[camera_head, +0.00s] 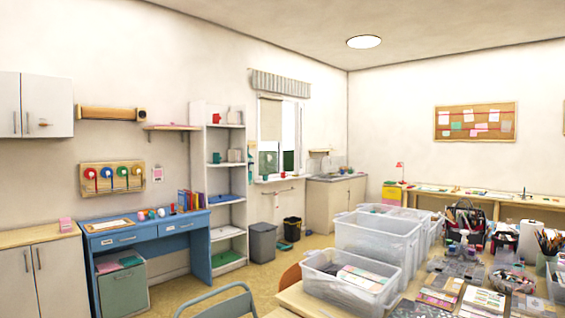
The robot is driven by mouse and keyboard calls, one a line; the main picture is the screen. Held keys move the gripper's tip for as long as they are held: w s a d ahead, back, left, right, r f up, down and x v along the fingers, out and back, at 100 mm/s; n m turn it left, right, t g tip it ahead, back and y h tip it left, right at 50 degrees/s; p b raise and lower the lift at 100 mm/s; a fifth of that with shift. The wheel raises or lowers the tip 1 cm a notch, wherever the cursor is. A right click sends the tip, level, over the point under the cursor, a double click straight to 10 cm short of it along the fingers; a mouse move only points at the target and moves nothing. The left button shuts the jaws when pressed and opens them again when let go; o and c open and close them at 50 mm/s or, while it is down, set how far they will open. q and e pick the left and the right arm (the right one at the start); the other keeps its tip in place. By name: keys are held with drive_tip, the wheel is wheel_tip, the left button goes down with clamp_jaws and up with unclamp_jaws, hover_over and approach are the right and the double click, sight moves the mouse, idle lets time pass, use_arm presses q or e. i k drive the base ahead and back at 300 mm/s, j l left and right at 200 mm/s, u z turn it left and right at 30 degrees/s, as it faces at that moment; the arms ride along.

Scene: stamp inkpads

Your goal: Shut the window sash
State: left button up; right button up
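The window (258,150) is in the far wall, left of the room corner, under a short gathered valance. A pale blind covers the upper part of its left side. A white upright sash edge (298,135) shows at the right of the frame and seems to stand out at an angle; it is too small to tell how far it is open. Dark green shows through the lower glass. Neither of my grippers is in view.
A table with clear plastic bins (378,240) and craft supplies fills the front right. A blue desk (140,240), white shelf (194,130), grey bin (262,243) and black bin (292,226) line the left wall. Floor (255,280) is open between.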

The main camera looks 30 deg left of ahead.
sight(298, 107)
drive_tip(key=i+j+u, duration=0.1)
drive_tip(key=j+u, duration=0.25)
drive_tip(key=j, duration=0.15)
drive_tip(key=i+j+u, duration=0.15)
drive_tip(key=j+u, duration=0.25)
drive_tip(key=i+j+u, duration=0.2)
drive_tip(key=j+u, duration=0.15)
drive_tip(key=i+j+u, duration=0.55)
drive_tip(key=j+u, duration=0.2)
drive_tip(key=i+j+u, duration=0.2)
drive_tip(key=i+u, duration=0.15)
drive_tip(key=i, duration=0.15)
drive_tip(key=i+j+u, duration=0.1)
drive_tip(key=i+u, duration=0.25)
drive_tip(key=i, duration=0.2)
drive_tip(key=i+z, duration=0.2)
drive_tip(key=i, duration=0.4)
drive_tip(key=i+j+z, duration=0.15)
drive_tip(key=i, duration=0.45)
drive_tip(key=i+z, duration=0.25)
drive_tip(key=z, duration=0.15)
drive_tip(key=i+z, duration=0.55)
drive_tip(key=z, duration=0.2)
drive_tip(key=i+l+z, duration=0.1)
drive_tip(key=i+z, duration=0.15)
drive_tip(key=z, duration=0.15)
drive_tip(key=i+z, duration=0.5)
drive_tip(key=z, duration=0.25)
drive_tip(key=i+z, duration=0.3)
drive_tip(key=i, duration=0.95)
